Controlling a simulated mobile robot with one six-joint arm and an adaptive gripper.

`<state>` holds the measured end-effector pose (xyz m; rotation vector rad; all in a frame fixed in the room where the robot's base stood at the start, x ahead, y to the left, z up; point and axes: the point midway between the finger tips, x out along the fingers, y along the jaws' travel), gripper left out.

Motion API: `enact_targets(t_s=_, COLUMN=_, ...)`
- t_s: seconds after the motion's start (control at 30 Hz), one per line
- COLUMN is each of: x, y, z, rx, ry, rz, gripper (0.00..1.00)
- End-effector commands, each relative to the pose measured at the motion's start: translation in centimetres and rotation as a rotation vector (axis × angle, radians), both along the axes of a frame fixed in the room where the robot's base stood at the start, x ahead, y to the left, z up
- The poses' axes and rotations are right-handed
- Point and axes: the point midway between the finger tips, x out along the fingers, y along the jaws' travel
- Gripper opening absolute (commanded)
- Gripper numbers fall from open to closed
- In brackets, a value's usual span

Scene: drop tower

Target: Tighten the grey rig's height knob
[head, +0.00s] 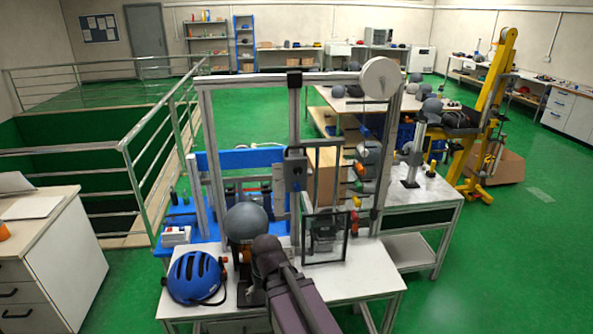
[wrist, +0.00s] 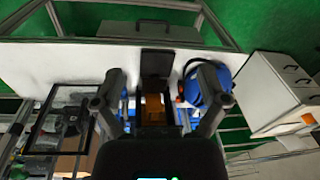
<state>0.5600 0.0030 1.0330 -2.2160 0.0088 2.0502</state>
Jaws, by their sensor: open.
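The grey rig (head: 205,130) is a tall metal frame standing on a white table in the head view, with a pale wheel (head: 380,78) at its top right. A dark carriage (head: 295,168) sits on its middle post. Small red and yellow parts (head: 356,216) show near its right post; I cannot tell which part is the height knob. A grey round headform (head: 246,222) stands at its lower left. My gripper (wrist: 158,85) is open in the wrist view, above the table. An orange-brown part (wrist: 153,100) and a dark block (wrist: 156,63) show between its fingers, apparently ungripped.
A blue helmet (head: 195,278) lies at the table's front left, close to one finger in the wrist view. A clear framed panel (head: 325,238) stands right of my arm. A side table (head: 430,190) adjoins at right. Railings (head: 130,160) stand behind left.

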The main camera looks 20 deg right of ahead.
Motion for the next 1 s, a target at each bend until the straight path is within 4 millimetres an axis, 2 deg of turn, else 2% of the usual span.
enact_targets(t_s=0.13, x=3.8, y=0.6, z=0.1, rx=0.14, ry=-0.108, rz=-0.168, gripper=0.93)
enact_targets(t_s=0.27, x=8.1, y=1.0, z=1.2, rx=0.332, ry=-0.223, rz=-0.389, gripper=0.93)
enact_targets(t_s=0.4, x=13.2, y=0.4, z=3.4, rx=0.589, ry=-0.335, rz=-0.675, gripper=0.93)
enact_targets(t_s=0.53, x=17.5, y=-1.4, z=6.0, rx=0.852, ry=-0.407, rz=-0.954, gripper=0.93)
enact_targets(t_s=0.67, x=21.2, y=-4.7, z=8.8, rx=1.134, ry=-0.45, rz=-1.236, gripper=0.93)
enact_targets(t_s=0.8, x=24.2, y=-9.7, z=11.5, rx=1.458, ry=-0.462, rz=-1.536, gripper=0.93)
enact_targets(t_s=1.0, x=26.4, y=-17.6, z=13.8, rx=1.914, ry=-0.421, rz=-1.906, gripper=0.93)
